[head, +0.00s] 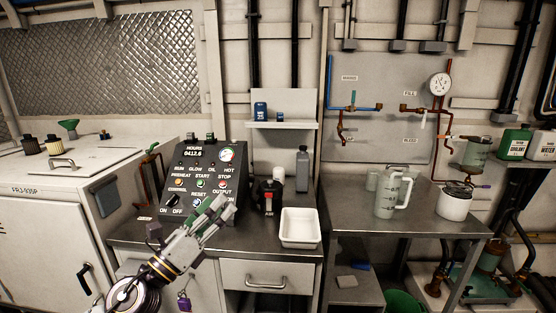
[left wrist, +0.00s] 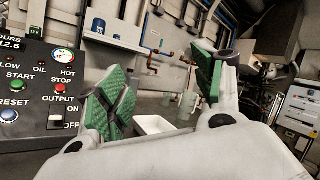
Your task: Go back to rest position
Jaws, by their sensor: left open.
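My left gripper (head: 217,213) reaches in from the lower left in the head view, in front of the black control panel (head: 188,163). In the left wrist view its two green-padded fingers (left wrist: 160,95) are spread wide, with nothing between them. The panel's buttons and its output switch (left wrist: 57,115) show close by on the left of that view. Whether the fingers touch the panel cannot be told. The gripper hides part of the panel's lower right. My right gripper is not in view.
A white tray (head: 299,228) stands on the metal bench right of the gripper, beside a black and red object (head: 267,196) and a grey bottle (head: 302,168). A clear jug (head: 393,194) and a white pot (head: 455,201) stand on the right table. A shelf (head: 283,125) hangs above.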

